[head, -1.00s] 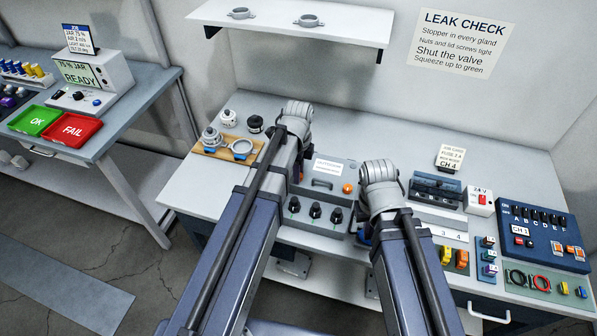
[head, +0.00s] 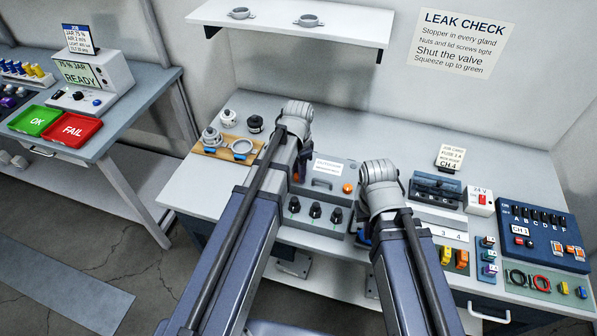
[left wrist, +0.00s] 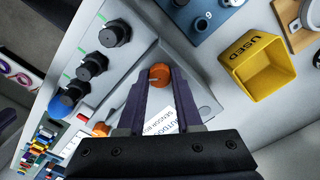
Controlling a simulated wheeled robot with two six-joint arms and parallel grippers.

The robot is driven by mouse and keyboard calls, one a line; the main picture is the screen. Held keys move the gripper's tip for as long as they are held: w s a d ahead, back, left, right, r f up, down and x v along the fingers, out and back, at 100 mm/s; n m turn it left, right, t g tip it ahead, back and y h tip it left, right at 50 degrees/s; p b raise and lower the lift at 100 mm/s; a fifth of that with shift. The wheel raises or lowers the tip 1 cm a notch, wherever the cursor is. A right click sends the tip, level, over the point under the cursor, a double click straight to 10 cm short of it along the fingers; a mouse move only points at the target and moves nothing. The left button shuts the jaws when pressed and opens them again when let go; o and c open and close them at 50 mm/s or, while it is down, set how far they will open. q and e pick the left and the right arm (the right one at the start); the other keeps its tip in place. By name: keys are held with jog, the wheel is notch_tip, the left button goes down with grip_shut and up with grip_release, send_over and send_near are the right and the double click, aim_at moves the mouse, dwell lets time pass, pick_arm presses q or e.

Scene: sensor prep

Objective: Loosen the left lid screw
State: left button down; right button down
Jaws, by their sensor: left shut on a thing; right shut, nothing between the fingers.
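The sensor box (head: 325,170) is grey with a labelled lid. Its left lid screw (left wrist: 160,74) is an orange slotted knob in the left wrist view. My left gripper (left wrist: 160,82) is shut on this screw, with a dark purple finger on either side. In the head view my left wrist mostly hides that screw. The other orange lid screw (head: 347,188) is free, on the lid's right side; it also shows in the left wrist view (left wrist: 101,129). My right gripper (head: 366,236) is low by the box's right front, its fingers mostly hidden behind my wrist; it holds nothing visible.
Several black knobs (head: 315,210) line the box's front. A yellow USED bin (left wrist: 262,65) stands close by. A wooden board (head: 215,150) with ring parts lies at left. A blue switch panel (head: 545,237) sits at right. The back of the bench is mostly clear.

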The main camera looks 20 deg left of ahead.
pick_arm(q)
jog(key=n, duration=0.6)
jog(key=shift+n, duration=0.3)
jog(key=n, duration=1.2)
jog(key=shift+n, duration=0.3)
jog(key=n, duration=0.6)
jog(key=shift+n, duration=0.4)
jog(key=c, duration=0.6)
grip_release()
